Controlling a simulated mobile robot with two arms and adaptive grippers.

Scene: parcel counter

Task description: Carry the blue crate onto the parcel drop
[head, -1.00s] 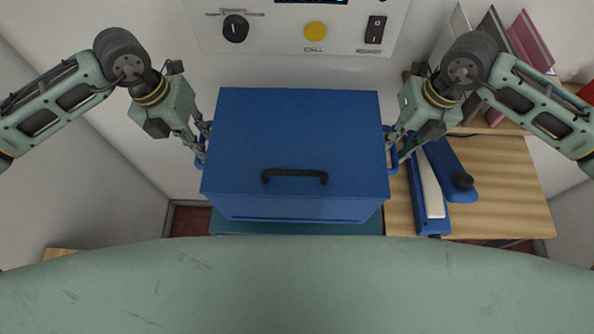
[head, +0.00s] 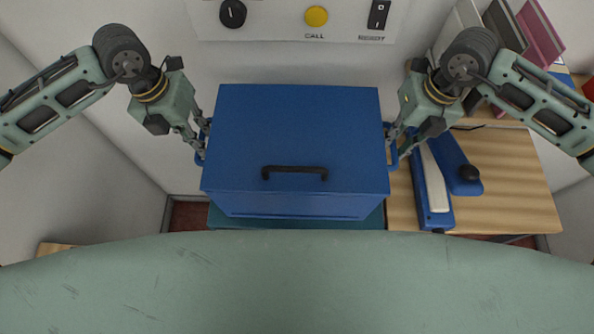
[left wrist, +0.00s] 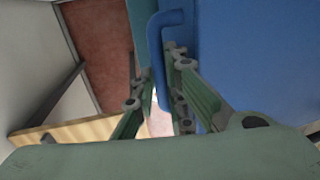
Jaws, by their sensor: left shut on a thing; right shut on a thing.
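The blue crate (head: 290,130) is in the middle of the head view, with a flat blue top and a black handle (head: 294,172) on it. My left gripper (head: 203,146) is shut on the handle at its left side. My right gripper (head: 392,150) is shut on the handle at its right side. In the left wrist view the left fingers (left wrist: 161,85) sit around the blue side handle (left wrist: 168,30), beside the crate wall (left wrist: 250,60). A teal surface (head: 215,218) shows below the crate's front edge, perhaps the parcel drop; whether they touch is hidden.
A wall panel (head: 350,22) with a black knob, yellow button and switch is behind the crate. At right a wooden surface (head: 510,190) carries a large blue stapler-like object (head: 432,190), close to my right gripper, and several binders (head: 500,30). Reddish floor (head: 185,216) shows at left.

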